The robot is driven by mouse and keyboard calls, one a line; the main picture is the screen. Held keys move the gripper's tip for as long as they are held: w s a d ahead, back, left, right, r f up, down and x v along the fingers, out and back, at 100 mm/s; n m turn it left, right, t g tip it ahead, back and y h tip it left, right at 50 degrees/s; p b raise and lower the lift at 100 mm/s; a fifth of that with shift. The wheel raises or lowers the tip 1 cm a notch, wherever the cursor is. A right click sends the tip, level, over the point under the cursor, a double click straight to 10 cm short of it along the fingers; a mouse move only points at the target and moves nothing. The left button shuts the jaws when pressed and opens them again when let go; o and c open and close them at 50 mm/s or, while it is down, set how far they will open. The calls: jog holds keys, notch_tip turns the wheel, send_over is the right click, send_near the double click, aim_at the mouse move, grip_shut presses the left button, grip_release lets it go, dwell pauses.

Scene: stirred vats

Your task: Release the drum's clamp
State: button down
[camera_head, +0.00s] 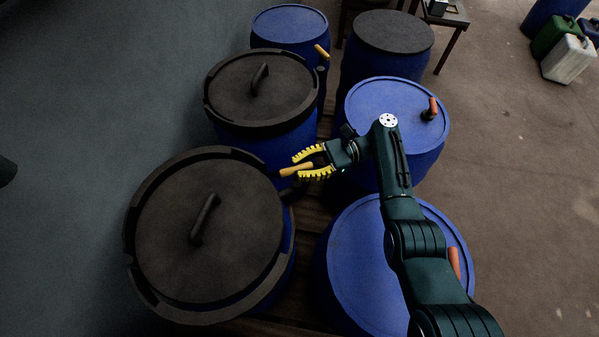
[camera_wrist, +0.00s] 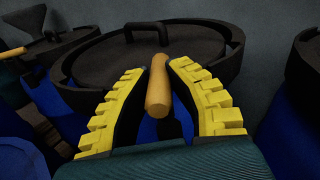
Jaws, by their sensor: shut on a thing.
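The drum nearest at left in the head view is blue, with a black lid (camera_head: 165,235) that has a bar handle on top. A dark clamp ring (camera_head: 134,215) runs around its rim. The clamp's tan lever handle (camera_head: 289,171) sticks out at the ring's right side, and it stands between the fingers in the wrist view (camera_wrist: 158,95). My gripper (camera_head: 297,167), with yellow ridged fingers, is shut on this handle from the right; it also shows in the wrist view (camera_wrist: 160,70). The lever's joint with the ring is partly hidden.
A second black-lidded drum (camera_head: 240,90) stands just behind. Blue-lidded drums (camera_head: 375,97) (camera_head: 350,260) with orange handles stand at right, under and beside my arm. Further drums (camera_head: 290,25) (camera_head: 393,35) stand at the back. A narrow gap separates the two rows.

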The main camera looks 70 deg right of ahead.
aim_at(299, 166)
jog(key=shift+n+g+y, duration=0.3)
jog(key=shift+y, duration=0.1)
jog(key=c, duration=0.9)
grip_release()
jog(key=shift+c, duration=0.2)
notch_tip(299, 166, up, 10)
